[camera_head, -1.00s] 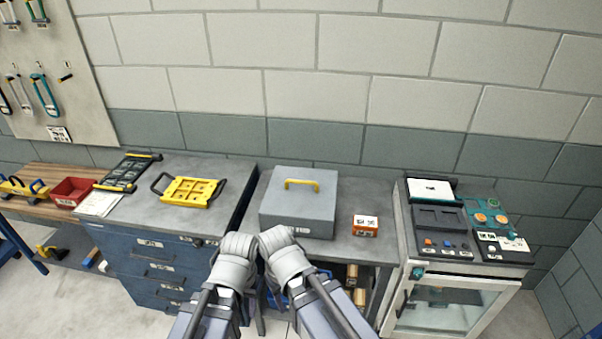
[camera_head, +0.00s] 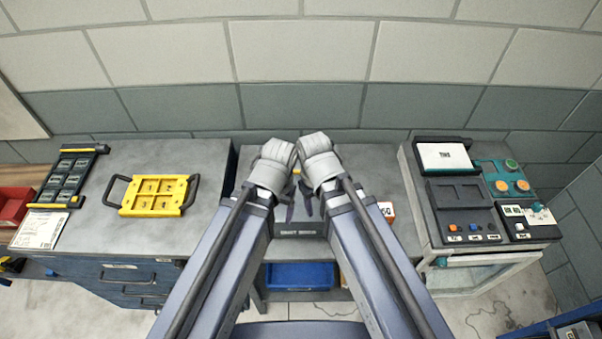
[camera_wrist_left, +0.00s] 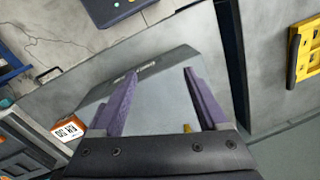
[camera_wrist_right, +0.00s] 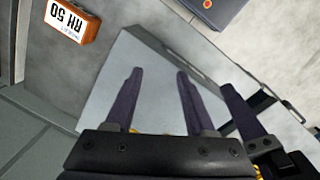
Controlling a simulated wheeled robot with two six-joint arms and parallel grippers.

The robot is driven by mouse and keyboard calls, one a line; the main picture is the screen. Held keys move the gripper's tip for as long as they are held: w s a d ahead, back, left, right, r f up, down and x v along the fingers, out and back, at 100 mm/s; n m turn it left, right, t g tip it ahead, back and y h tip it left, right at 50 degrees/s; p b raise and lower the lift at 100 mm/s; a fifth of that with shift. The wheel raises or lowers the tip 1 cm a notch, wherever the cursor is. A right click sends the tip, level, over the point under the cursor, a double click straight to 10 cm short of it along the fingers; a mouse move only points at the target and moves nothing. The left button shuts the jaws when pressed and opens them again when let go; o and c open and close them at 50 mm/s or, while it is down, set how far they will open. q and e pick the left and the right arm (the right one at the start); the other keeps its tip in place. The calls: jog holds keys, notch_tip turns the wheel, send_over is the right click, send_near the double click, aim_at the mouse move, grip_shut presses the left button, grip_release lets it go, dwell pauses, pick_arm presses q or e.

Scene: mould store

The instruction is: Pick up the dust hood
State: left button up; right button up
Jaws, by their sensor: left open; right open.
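The dust hood is a grey box with a yellow handle. In the head view my arms hide most of it; its labelled front (camera_head: 299,231) shows between them. Its smooth top also shows in the left wrist view (camera_wrist_left: 165,92) and in the right wrist view (camera_wrist_right: 158,95). My left gripper (camera_wrist_left: 162,72) is open above the hood, with a bit of the yellow handle (camera_wrist_left: 187,128) low between its fingers. My right gripper (camera_wrist_right: 160,73) is open above the hood, close beside the left one. Most of the handle is hidden by the grippers.
The hood stands on a grey bench (camera_head: 375,165). An orange-and-white box (camera_head: 387,212) is close to its right. A yellow tray (camera_head: 155,195) with black handles lies on the left cabinet. A control unit (camera_head: 465,205) stands right. A blue bin (camera_head: 300,275) is below.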

pick_arm(q)
jog(key=o, duration=0.3)
notch_tip(320, 180, up, 2)
jog(key=shift+w+r+p, duration=0.1)
jog(key=shift+p, duration=0.7)
pick_arm(e)
jog(key=w+a+r+n+t, duration=0.1)
jog(key=w+a+r+n, duration=0.1)
jog(key=w+n, duration=0.6)
jog(key=r+n+t+y, duration=0.1)
jog(key=n, duration=0.3)
send_over(299, 171)
pick_arm(q)
jog(key=shift+o, duration=0.2)
jog(key=shift+f+b, duration=1)
pick_arm(e)
jog(key=shift+s+f, duration=0.25)
jog(key=shift+f, duration=1)
pick_arm(q)
jog(key=shift+f, duration=0.1)
pick_arm(e)
jog(key=shift+f, duration=0.1)
jog(key=f+b, duration=0.5)
jog(key=shift+w, duration=0.35)
pick_arm(q)
notch_tip(299, 171, down, 5)
jog(key=shift+r, duration=0.1)
